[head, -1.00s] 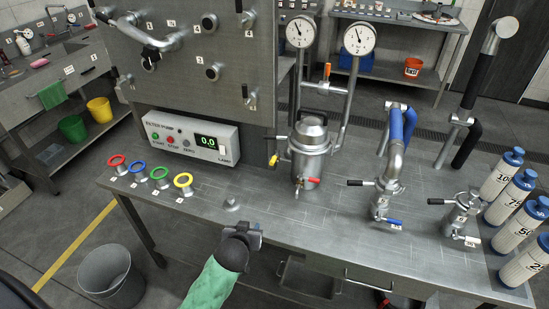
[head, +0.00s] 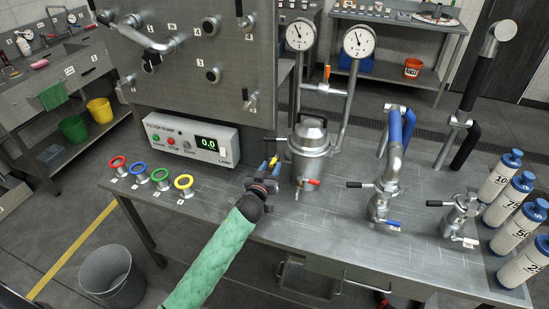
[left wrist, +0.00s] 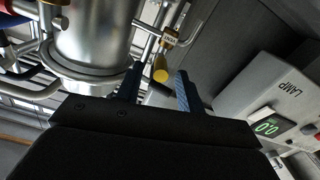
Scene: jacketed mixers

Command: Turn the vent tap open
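A steel jacketed vessel (head: 309,150) stands on the bench, with a yellow-handled tap (left wrist: 160,69) on its left side, a red-handled tap (head: 312,182) low at its front and an orange-handled tap (head: 327,73) on the pipe above. My right gripper is out of view.
A filter pump box (head: 190,138) with a display reading 0.0 stands to the left. Several coloured rings (head: 183,182) sit at the front left edge. Steel fittings with levers (head: 384,200) and white bottles (head: 515,200) stand to the right. Bench front centre is clear.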

